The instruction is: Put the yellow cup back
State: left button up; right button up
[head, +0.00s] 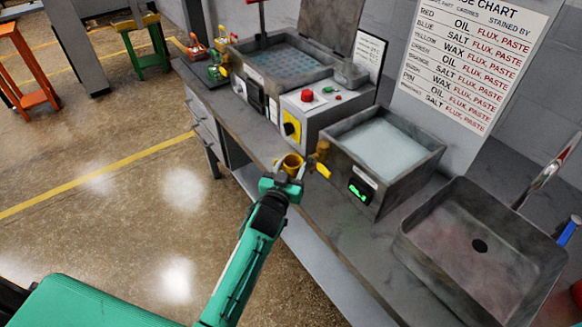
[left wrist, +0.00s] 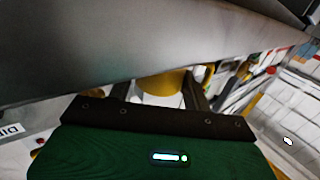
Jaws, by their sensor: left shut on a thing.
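My left gripper (head: 283,180) is shut on the yellow cup (head: 292,162), which sits upright with its open top showing, at the bench's front edge. In the left wrist view the yellow cup (left wrist: 162,87) shows between the dark fingers, partly hidden by the gripper body. Several small red, green and yellow things (head: 215,72), too small to make out well, stand on a dark mat at the bench's far end. My right gripper is not in view.
A brass tap with a yellow lever (head: 322,169) is close to the cup's right, before a liquid-filled bath (head: 385,145). A control box (head: 318,105) with a red button stands behind. A sink (head: 485,250) is at right.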

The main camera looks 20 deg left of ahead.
pick_arm(q)
jog(key=o, duration=1.2)
jog(key=shift+f, duration=0.1)
jog(key=shift+c, duration=0.2)
jog(key=shift+s, duration=0.25)
jog(key=s+b, duration=0.1)
jog(key=s, duration=1)
jog(key=shift+s+a+b, duration=0.2)
jog(key=shift+s+b, duration=0.05)
jog(key=shift+b, duration=0.15)
